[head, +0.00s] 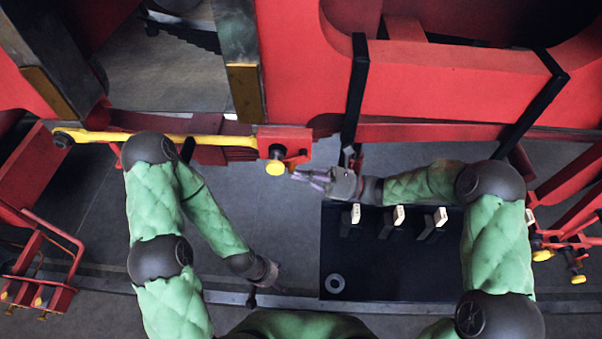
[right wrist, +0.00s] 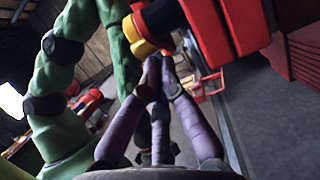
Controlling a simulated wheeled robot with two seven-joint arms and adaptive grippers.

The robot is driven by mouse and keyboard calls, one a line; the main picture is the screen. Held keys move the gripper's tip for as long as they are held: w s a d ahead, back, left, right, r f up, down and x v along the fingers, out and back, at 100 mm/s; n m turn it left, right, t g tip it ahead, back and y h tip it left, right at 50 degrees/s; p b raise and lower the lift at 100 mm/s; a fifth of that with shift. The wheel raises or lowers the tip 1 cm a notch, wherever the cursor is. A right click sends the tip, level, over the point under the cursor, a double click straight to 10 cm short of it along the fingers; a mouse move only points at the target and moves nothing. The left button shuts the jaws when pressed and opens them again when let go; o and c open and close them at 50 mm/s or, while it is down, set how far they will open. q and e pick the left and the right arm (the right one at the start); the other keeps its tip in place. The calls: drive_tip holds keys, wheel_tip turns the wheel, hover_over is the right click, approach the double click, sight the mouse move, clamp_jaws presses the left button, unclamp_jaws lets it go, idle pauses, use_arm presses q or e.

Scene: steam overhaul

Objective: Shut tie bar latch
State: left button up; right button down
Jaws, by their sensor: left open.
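The yellow tie bar (head: 180,138) runs across the red frame in the head view. Its right end meets a red block (head: 290,136) with a yellow-capped dark pin (head: 276,167) below it. A small orange-red piece (head: 297,159), which looks like the latch, sits just right of the pin. My right gripper (head: 297,176) is just below and right of this piece. Its purple fingers converge at the tips (right wrist: 159,68), close under the yellow cap (right wrist: 142,47) in the right wrist view; contact is unclear. My left gripper (head: 268,289) is open and empty, low and apart from the bar.
A black bench (head: 390,270) with several pale-topped dark blocks stands below my right arm. Red frame walls (head: 440,85) and a black upright bar (head: 355,90) are close above it. Red stands are at far left (head: 40,265) and far right. Floor between the arms is clear.

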drive_tip(key=shift+d, duration=0.1)
idle(0.6)
drive_tip(key=d+r+v, duration=0.1)
drive_tip(key=r+v, duration=0.2)
drive_tip(key=v, duration=1.3)
drive_tip(key=shift+d, duration=0.1)
